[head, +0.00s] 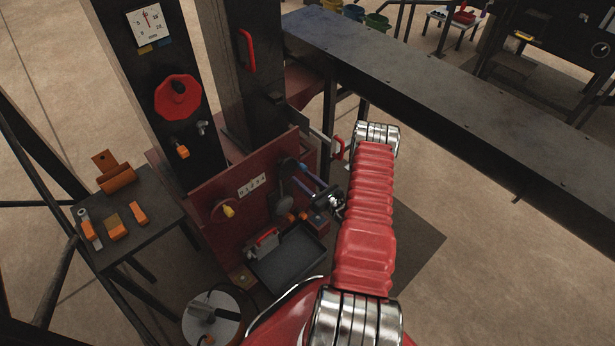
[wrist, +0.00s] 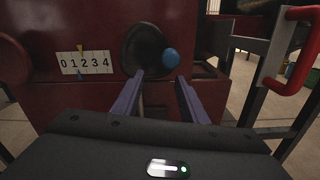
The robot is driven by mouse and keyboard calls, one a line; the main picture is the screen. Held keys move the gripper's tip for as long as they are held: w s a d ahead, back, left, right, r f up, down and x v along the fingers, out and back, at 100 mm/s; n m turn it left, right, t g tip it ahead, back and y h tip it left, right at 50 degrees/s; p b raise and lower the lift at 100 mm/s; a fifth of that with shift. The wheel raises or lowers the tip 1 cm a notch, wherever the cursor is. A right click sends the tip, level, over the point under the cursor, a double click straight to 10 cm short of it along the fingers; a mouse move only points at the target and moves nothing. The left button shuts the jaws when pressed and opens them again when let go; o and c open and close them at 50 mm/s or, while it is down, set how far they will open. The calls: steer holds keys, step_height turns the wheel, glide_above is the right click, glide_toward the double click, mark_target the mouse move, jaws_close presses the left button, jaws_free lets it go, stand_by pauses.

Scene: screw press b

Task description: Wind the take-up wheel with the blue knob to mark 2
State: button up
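The take-up wheel (wrist: 140,50) is a dark round disc on the dark red press panel, with a blue knob (wrist: 171,58) at its right side. A white scale (wrist: 85,63) marked 0 to 4 is left of it; it also shows in the head view (head: 252,186). A yellow pointer above and a blue pointer below (wrist: 80,75) both stand between 1 and 2, nearer 2. My gripper (wrist: 160,77) is open, its purple fingers reaching toward the knob. The knob appears just beyond the fingertips, nearer the right one; contact cannot be told.
A yellow knob (head: 228,210) is on another wheel left of the scale. A black tray (head: 288,257) lies below. A red handle (wrist: 300,45) stands at the right. A side table (head: 140,215) holds orange parts. A long dark bench (head: 450,90) runs behind my arm.

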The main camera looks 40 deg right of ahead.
steer(key=s, duration=1.3)
steer(key=shift+s+d, duration=0.2)
steer(key=shift+s, duration=0.15)
